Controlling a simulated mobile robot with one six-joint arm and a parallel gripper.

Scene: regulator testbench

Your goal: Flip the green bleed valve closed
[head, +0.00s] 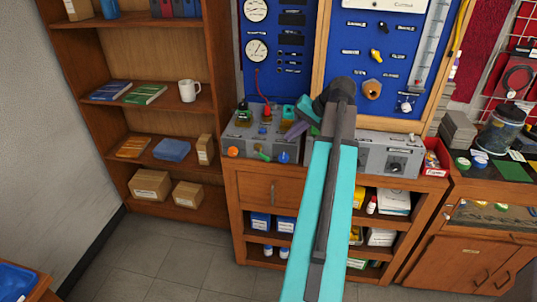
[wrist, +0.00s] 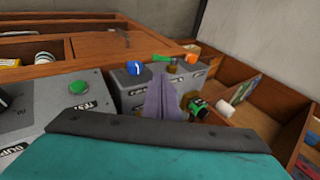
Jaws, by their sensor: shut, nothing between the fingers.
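The green bleed valve, a small green lever (head: 263,156), is on the front of the left grey test box (head: 243,141), between an orange knob and a blue knob. In the wrist view the green lever (wrist: 161,58) lies roughly level, beside a brass-coloured fitting. My gripper (head: 289,136) is above the right part of this box, its grey-purple fingers together and empty. In the wrist view my gripper (wrist: 163,78) points toward the lever, with its tips a little below it in the picture. I cannot tell if they touch anything.
The blue knob (wrist: 135,68) and orange knob (wrist: 190,60) flank the lever. A green-and-black fitting (wrist: 200,106) is close right of my fingers. A second grey box (head: 377,158) stands to the right. The blue gauge panel (head: 283,82) rises behind.

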